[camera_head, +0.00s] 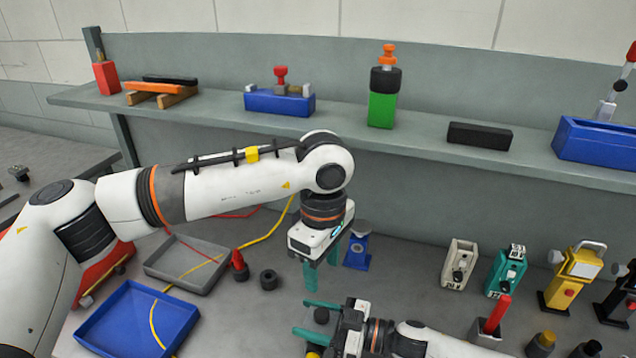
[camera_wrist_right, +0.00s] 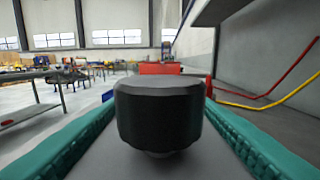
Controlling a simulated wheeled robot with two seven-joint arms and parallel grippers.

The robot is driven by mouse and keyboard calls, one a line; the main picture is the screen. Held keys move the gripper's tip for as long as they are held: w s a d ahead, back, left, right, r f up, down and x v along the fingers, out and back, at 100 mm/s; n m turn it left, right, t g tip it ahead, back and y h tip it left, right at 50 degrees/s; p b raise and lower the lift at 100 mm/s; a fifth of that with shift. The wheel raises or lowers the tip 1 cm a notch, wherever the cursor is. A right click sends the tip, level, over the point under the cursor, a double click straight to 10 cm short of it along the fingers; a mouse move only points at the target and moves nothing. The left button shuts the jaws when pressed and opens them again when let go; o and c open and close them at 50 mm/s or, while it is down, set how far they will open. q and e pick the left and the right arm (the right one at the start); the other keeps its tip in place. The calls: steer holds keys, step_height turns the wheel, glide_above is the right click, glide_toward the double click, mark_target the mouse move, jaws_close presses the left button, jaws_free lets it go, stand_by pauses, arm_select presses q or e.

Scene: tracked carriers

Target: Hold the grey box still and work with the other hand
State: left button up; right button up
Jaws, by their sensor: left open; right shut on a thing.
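My right gripper (camera_head: 314,319) comes in from the bottom. Its teal fingers are shut on a grey box (camera_wrist_right: 185,168), whose top shows between them in the right wrist view. A round black knob (camera_wrist_right: 160,112) stands upright on the box; in the head view the dark knob (camera_head: 321,315) shows between the fingers. Most of the box is hidden by the gripper in the head view. My left gripper (camera_head: 323,264) is open and empty, pointing down, above and slightly behind the right gripper. It does not appear to touch the knob.
A grey tray (camera_head: 158,270) and a blue tray (camera_head: 110,318) lie left, with a red-topped piece (camera_head: 239,262) and a black ring (camera_head: 268,279) beside them. A blue stand (camera_head: 357,252) is behind the grippers. Several devices stand right. A shelf (camera_head: 425,139) runs along the back.

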steer(key=o, duration=1.3)
